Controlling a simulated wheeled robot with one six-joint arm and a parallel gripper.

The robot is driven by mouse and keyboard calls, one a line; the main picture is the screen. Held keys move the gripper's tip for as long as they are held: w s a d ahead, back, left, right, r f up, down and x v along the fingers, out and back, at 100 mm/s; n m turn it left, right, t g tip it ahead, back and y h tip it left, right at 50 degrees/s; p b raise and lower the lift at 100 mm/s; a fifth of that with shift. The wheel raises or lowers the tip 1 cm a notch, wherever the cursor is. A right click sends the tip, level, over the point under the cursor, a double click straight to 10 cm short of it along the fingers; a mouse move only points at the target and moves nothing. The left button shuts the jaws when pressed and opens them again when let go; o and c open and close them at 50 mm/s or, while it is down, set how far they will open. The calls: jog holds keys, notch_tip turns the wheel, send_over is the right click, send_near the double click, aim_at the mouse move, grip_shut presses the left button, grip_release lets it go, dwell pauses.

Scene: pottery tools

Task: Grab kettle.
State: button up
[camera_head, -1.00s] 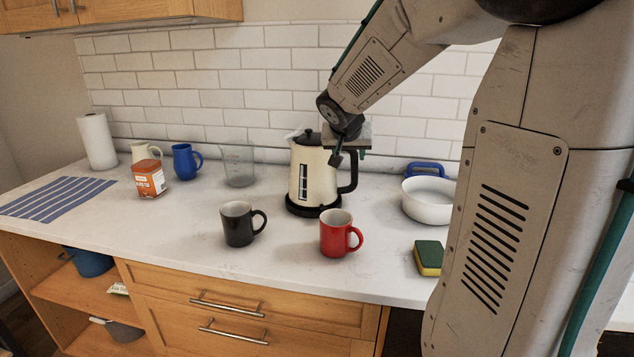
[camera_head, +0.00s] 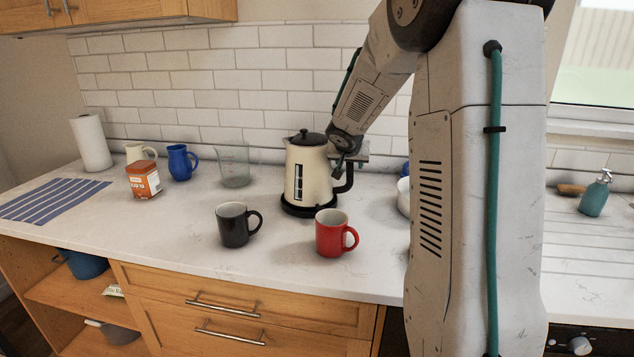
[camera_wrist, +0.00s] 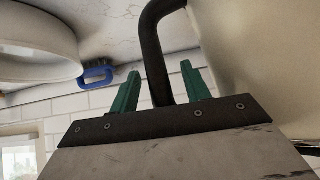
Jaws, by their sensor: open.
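The cream kettle (camera_head: 309,178) with a black lid and black handle (camera_head: 345,178) stands upright on its black base on the counter. My gripper (camera_head: 341,167) is at the kettle's right side, at its handle. In the wrist view the black handle (camera_wrist: 153,55) passes between the two green fingers of my gripper (camera_wrist: 160,90). The fingers are apart, with a gap to the handle on each side. The kettle's cream body (camera_wrist: 245,60) fills the right of that view.
A black mug (camera_head: 233,226) and a red mug (camera_head: 332,236) stand in front of the kettle. A clear measuring jug (camera_head: 233,168) is to its left. A white pot (camera_head: 403,197) is partly hidden behind my arm, at the right. A tiled wall (camera_head: 230,70) is close behind.

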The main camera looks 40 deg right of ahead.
grip_shut()
jog(key=shift+r, duration=0.1)
dwell(1.2)
jog(key=shift+w+r, duration=0.1)
